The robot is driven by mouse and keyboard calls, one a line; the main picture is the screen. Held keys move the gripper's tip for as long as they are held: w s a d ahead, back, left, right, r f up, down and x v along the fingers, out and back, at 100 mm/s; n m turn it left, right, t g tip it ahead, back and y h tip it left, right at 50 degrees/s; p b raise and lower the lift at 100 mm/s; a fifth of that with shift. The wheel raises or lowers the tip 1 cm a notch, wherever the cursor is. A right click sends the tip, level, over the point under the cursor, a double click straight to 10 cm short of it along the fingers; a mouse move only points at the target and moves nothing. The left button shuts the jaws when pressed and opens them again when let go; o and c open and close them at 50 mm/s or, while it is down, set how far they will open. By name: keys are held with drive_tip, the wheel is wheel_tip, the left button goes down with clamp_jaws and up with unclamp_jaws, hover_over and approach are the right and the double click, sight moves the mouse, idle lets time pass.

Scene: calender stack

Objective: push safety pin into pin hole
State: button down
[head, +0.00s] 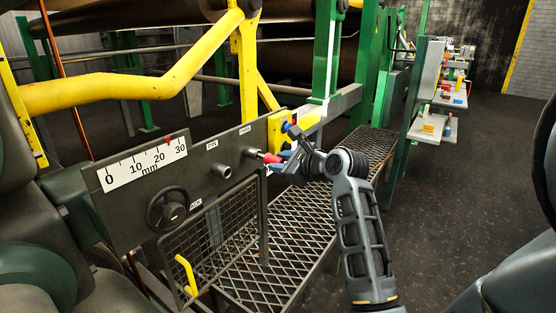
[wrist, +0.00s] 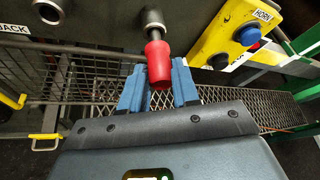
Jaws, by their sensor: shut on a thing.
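The safety pin (wrist: 158,62) has a red grip and a dark metal shank. Its shank end sits at a round metal fitting on the dark grey panel; I cannot tell how deep it goes. The red grip also shows in the head view (head: 271,158), sticking out from the panel's right part. My gripper (wrist: 158,80) has its blue fingers on both sides of the red grip and is shut on it. In the head view my gripper (head: 283,160) reaches the panel from the right. A second ringed hole (wrist: 48,10) lies left of the pin.
The panel (head: 130,215) carries a millimetre scale (head: 145,164) and a handwheel (head: 167,208). A yellow button box (wrist: 238,38) labelled HORN, with red and blue buttons, is close on the right. A mesh guard (head: 215,240) and grating walkway (head: 300,235) lie below.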

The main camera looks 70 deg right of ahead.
drive_tip(key=shift+s+a+p, duration=0.2)
drive_tip(key=shift+s+p, duration=0.2)
drive_tip(key=shift+s, duration=0.4)
drive_tip(key=shift+s+a+p, duration=0.2)
drive_tip(key=shift+s+p, duration=0.2)
drive_tip(key=shift+s, duration=0.4)
